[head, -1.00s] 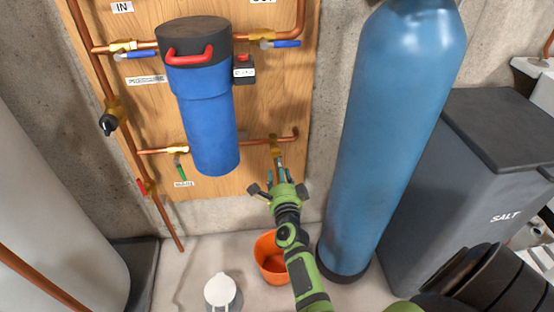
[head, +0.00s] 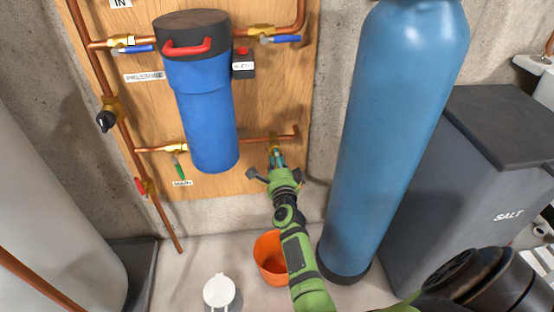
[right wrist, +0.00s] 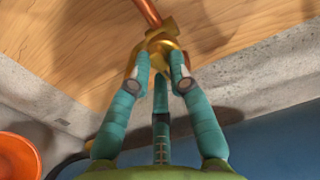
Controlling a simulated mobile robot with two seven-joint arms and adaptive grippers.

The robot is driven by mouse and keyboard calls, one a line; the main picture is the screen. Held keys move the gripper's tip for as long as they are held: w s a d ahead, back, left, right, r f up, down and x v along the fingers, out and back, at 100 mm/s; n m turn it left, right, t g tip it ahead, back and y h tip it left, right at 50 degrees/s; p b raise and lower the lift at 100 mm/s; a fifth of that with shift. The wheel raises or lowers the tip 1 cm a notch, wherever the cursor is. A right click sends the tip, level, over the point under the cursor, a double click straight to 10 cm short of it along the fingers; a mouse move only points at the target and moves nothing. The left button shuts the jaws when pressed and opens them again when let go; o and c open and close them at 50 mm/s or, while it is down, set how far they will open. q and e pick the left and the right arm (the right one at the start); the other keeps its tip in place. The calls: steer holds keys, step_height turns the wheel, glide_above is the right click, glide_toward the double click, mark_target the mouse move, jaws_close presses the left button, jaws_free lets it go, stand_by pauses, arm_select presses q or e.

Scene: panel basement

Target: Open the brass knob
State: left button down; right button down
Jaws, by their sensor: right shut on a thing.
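The brass knob (right wrist: 163,45) is at the end of the lower copper pipe, on the lower right of the wooden panel. In the right wrist view it sits between the teal fingertips of my right gripper (right wrist: 160,65), which is shut on it. In the head view the same gripper (head: 277,160) reaches up to the brass fitting (head: 274,144) under the pipe and hides most of the knob. My left gripper is not in view.
A blue filter housing (head: 205,110) hangs on the panel, left of the gripper. A tall blue tank (head: 400,130) stands close on the right. An orange bucket (head: 267,246) and a white-lidded container (head: 219,289) stand on the floor below. A green-handled valve (head: 178,158) is further left.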

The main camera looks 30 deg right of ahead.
steer(key=shift+n+p, duration=0.5)
steer(key=shift+n, duration=0.2)
steer(key=shift+r+n+p, duration=0.1)
steer(key=shift+n+p, duration=0.6)
steer(key=shift+n, duration=0.5)
steer(key=n+p, duration=0.2)
steer(key=n, duration=0.1)
steer(key=shift+d+n, duration=0.1)
steer(key=shift+n, duration=0.3)
steer(key=n+p, duration=0.2)
steer(key=n, duration=0.2)
steer(key=shift+s, duration=0.1)
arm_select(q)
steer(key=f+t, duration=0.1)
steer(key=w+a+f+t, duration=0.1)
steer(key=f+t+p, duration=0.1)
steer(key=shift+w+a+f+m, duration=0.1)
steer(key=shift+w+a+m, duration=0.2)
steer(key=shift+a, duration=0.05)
arm_select(e)
steer(key=n, duration=0.5)
steer(key=shift+r, duration=0.1)
steer(key=c, duration=1.1)
jaws_free()
steer(key=shift+c, duration=0.2)
